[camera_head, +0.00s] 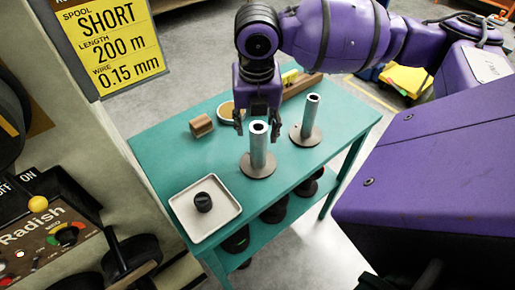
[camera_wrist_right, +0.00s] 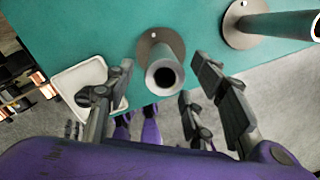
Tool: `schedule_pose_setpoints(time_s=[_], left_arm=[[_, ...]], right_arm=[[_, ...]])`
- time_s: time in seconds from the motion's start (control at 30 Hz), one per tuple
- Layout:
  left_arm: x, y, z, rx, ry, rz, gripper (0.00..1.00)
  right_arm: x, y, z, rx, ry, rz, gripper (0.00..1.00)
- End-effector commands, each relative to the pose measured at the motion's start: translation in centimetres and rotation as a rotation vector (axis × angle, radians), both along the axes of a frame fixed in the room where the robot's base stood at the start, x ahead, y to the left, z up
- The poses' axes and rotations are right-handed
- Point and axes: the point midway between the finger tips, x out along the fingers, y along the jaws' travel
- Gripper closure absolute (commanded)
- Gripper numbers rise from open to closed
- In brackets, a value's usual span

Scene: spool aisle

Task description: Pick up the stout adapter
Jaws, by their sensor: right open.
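Two silver upright tubes stand on round grey bases on the teal table. The nearer tube (camera_head: 258,150) looks slightly thicker and has a dark hole in its top; it is also in the middle of the right wrist view (camera_wrist_right: 164,72). The other tube (camera_head: 311,108) stands behind it to the right and shows at the upper right of the wrist view (camera_wrist_right: 275,24). I cannot tell for certain which is the stout adapter. My right gripper (camera_head: 257,124) is open and empty, its fingers on either side of the nearer tube's top, apparently not touching. My left gripper is not in view.
A white tray (camera_head: 180,208) holding a black knob-like piece (camera_head: 203,202) is at the table's front left. A brown cylinder (camera_head: 201,125), a round dish (camera_head: 226,111) and a wooden bar (camera_head: 302,87) lie farther back. Dark spools (camera_head: 273,212) sit below the table (camera_head: 165,150).

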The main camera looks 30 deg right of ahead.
Motion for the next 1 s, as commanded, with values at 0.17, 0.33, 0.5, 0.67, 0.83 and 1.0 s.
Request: schedule_pose_setpoints(time_s=[0.17,0.33,0.5,0.67,0.83,1.0], left_arm=[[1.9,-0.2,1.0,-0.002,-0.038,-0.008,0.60],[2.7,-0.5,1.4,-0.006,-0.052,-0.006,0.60],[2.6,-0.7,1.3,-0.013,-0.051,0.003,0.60],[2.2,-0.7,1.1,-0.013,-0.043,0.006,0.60],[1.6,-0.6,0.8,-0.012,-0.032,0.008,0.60],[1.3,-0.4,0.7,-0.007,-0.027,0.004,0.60]], right_arm=[[0.1,-0.3,-2.4,0.000,0.001,-0.001,0.50],[0.2,-0.3,-2.9,-0.001,-0.003,-0.001,0.50],[0.2,-0.3,-2.9,0.000,-0.003,-0.001,0.54],[0.2,-0.3,-2.9,0.000,-0.003,-0.001,0.75],[0.2,-0.3,-2.9,0.000,-0.003,-0.001,0.98],[0.2,-0.3,-2.8,-0.001,-0.004,-0.001,1.00]])
